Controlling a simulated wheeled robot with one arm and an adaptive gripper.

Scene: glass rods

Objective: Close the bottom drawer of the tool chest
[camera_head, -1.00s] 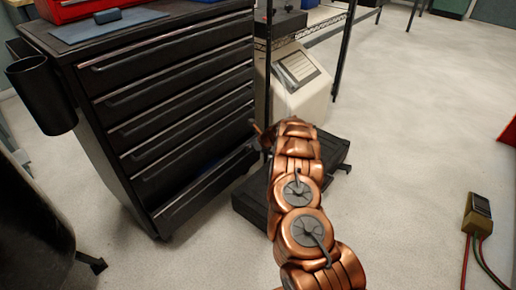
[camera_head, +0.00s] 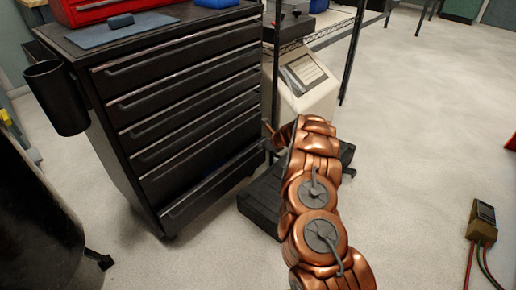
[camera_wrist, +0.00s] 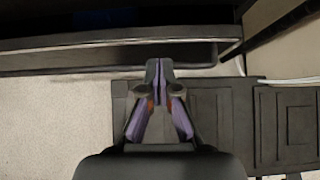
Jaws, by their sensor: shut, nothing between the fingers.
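The black tool chest (camera_head: 125,170) stands at the left in the head view, with several drawers in its front. Its bottom drawer (camera_head: 214,187) sticks out a little, and a dark gap shows above its front. The upper drawers look shut. My gripper (camera_wrist: 158,70) is shut and empty in the wrist view, its tips at the long dark edge of the bottom drawer (camera_wrist: 90,58). I cannot tell whether they touch it. In the head view my copper-coloured arm reaches toward the drawer's right end and mostly hides the gripper.
A low black platform (camera_head: 259,205) lies on the floor right of the chest, partly behind my arm, below a pale machine (camera_head: 304,88). A black cylindrical holder (camera_head: 55,98) hangs on the chest's left side. A meter with cables (camera_head: 482,222) is at right. Open floor (camera_head: 420,120) spreads at right.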

